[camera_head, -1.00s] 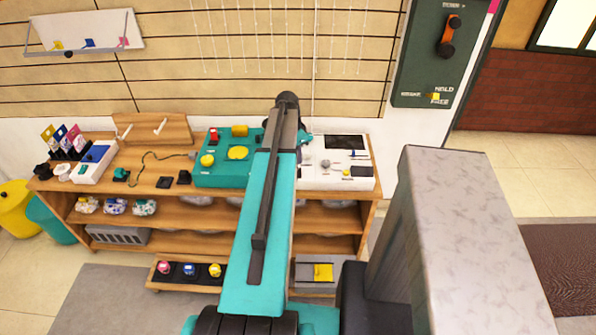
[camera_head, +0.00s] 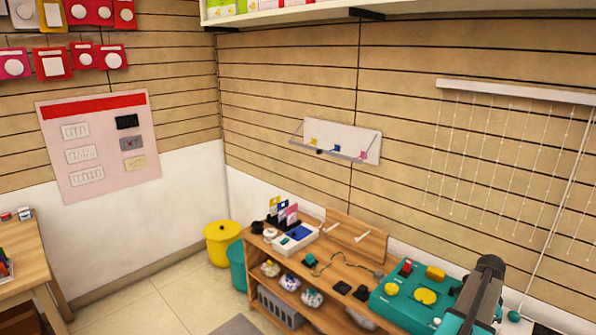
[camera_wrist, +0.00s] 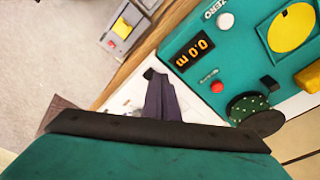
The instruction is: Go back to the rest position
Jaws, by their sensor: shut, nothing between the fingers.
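My gripper (camera_wrist: 158,80) shows in the wrist view as dark, narrow fingers held together, with nothing between them. It is over the workbench area, close to a teal box (camera_wrist: 217,65) with a "0.0 m" display, a red button and a dark green knob. I cannot tell how high above the surface the fingers are. In the head view, part of my teal arm with a dark joint shows at the lower right; the gripper itself is hidden there.
A wooden bench (camera_head: 330,262) carries the teal box with yellow and red parts, a white box (camera_head: 297,240) and small black pieces. Yellow (camera_head: 221,240) and teal bins stand at its left end. A pink panel (camera_head: 99,147) hangs on the left wall. Open floor lies at lower left.

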